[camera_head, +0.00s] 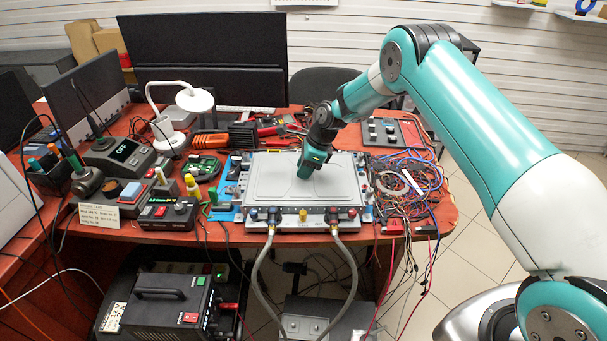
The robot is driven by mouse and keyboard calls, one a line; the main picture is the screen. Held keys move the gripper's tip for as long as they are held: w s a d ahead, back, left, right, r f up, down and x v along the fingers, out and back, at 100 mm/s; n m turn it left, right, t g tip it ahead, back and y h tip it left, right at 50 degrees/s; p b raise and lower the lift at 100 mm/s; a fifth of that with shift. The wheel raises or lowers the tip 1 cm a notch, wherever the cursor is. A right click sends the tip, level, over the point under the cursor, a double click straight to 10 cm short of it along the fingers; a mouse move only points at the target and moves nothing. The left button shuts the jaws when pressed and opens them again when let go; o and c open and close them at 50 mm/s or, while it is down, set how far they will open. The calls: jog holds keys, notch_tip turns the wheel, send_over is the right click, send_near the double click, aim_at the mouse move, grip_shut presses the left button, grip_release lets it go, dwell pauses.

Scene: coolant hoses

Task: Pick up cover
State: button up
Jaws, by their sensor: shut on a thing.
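The cover (343,186) is a flat light-grey panel with rounded raised outlines. It appears to lie level on the fixture (290,224) in the middle of the red bench. I cannot tell whether the cover is raised off the fixture. Two grey hoses (262,275) join the fixture's front edge and hang down below the bench.
Tangled wires (405,190) crowd the right side. A white lamp (194,99), a control box (168,213) and several tools stand to the left. Dark monitors (203,45) stand behind. A black power unit (160,300) is below the bench's front edge.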

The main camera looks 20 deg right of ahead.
jog(key=shift+r, duration=0.1)
notch_tip(320, 180, up, 20)
jog(key=b, duration=0.1)
jog(key=shift+p, duration=0.65)
dwell(0.6)
